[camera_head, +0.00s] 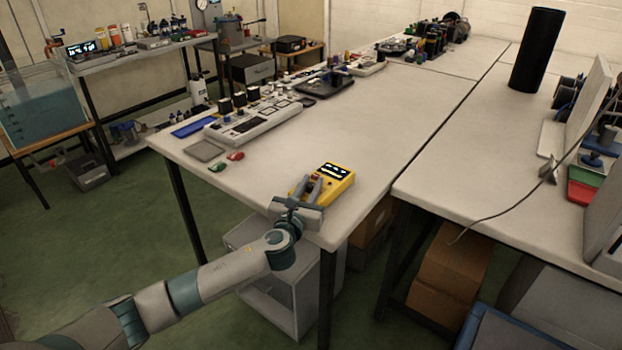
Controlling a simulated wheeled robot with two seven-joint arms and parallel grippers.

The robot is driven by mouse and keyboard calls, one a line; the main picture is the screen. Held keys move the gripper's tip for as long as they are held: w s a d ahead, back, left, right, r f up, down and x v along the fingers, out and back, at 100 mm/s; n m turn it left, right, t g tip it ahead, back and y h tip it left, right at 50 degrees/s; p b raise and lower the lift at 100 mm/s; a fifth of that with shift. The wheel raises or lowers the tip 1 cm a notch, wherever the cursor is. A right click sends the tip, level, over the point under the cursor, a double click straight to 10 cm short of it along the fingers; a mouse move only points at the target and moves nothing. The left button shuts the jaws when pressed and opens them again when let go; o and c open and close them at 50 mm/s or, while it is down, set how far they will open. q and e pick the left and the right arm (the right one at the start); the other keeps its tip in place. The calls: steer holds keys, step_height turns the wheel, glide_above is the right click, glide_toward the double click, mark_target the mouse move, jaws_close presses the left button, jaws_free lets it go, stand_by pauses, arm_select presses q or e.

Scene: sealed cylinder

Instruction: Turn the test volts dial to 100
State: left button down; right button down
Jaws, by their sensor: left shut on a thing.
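A yellow handheld meter (343,176) with a dark display lies near the front corner of the white bench. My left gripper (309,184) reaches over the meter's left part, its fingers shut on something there. The fingers cover what they hold; it appears to be a dial on the meter, but its pointer and markings are too small to read. My right gripper is not in view.
The white bench (350,115) is clear behind and right of the meter. A grey panel instrument (254,124) and small red and green pieces lie to the left. A second bench (460,160) stands right, with a black cylinder (535,50).

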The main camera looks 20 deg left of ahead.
arm_select(q)
steer(key=n+y+p, duration=0.1)
steer(key=y, duration=0.1)
steer(key=n+y+p, duration=0.1)
steer(key=shift+d+r+n+y, duration=0.2)
steer(key=shift+n+y, duration=0.1)
steer(key=shift+y, duration=0.1)
steer(key=n+g+y+p, duration=0.1)
steer(key=y, duration=0.1)
steer(key=shift+n+y, duration=0.3)
steer(key=n+g+y, duration=0.1)
steer(key=n+y, duration=0.1)
steer(key=shift+f+y, duration=0.1)
steer(key=shift+y, duration=0.2)
steer(key=shift+f+n+g+y, duration=0.1)
steer(key=shift+n+g+y, duration=0.3)
steer(key=shift+g+y, duration=0.25)
steer(key=shift+a+n+g+y, duration=0.1)
steer(key=shift+n+g+y, duration=0.8)
steer(key=shift+y, duration=0.25)
steer(key=shift+n+g+y+b, duration=0.6)
steer(key=shift+n+g+y, duration=0.3)
steer(key=shift+g, duration=0.15)
steer(key=shift+a+n+g+y, duration=0.1)
steer(key=shift+n+g+y, duration=0.45)
steer(key=shift+g, duration=0.25)
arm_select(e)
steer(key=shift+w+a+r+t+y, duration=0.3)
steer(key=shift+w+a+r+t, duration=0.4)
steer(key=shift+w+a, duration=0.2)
